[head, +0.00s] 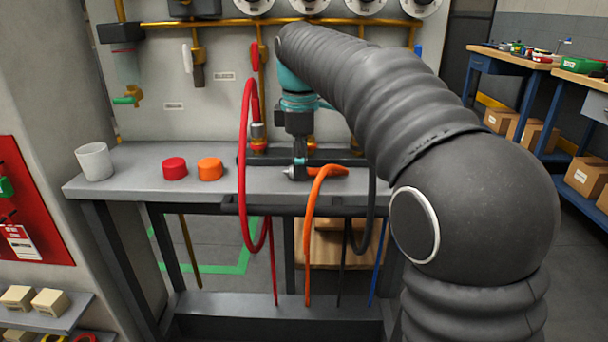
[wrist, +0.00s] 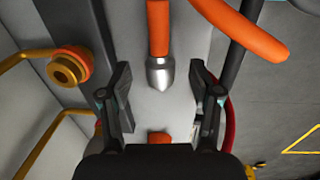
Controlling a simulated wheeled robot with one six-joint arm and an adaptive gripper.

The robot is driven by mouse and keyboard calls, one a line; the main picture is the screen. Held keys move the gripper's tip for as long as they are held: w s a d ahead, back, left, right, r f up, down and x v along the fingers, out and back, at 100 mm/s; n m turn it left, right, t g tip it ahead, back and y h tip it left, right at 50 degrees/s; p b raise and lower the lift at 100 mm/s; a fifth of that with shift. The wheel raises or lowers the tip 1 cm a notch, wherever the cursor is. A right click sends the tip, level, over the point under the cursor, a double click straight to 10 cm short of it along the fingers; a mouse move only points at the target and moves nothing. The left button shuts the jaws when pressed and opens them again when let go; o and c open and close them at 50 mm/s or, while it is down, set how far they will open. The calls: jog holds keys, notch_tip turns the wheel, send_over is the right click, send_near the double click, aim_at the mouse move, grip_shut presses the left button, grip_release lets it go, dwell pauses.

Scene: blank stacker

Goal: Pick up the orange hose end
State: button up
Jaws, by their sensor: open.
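The orange hose end (head: 325,171) lies on the grey bench near its front edge, its silver tip (head: 292,173) pointing left. In the wrist view the orange hose end (wrist: 158,28) comes in from the top, and its silver tip (wrist: 160,76) is between the fingers. My gripper (head: 299,170) points down over the bench right at the tip; in the wrist view my gripper (wrist: 160,68) is open, with a gap on both sides of the tip. The hose (head: 309,230) bends over the front edge and hangs down.
A red hose (head: 243,165) loops left of my gripper, and a dark hose (head: 371,205) hangs right. A brass fitting with an orange collar (wrist: 70,67) stands close by. A red cap (head: 174,168), an orange cap (head: 210,169) and a white cup (head: 95,162) stand on the bench's left.

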jog(key=shift+f, duration=0.8)
grip_shut()
jog(key=shift+w, duration=0.1)
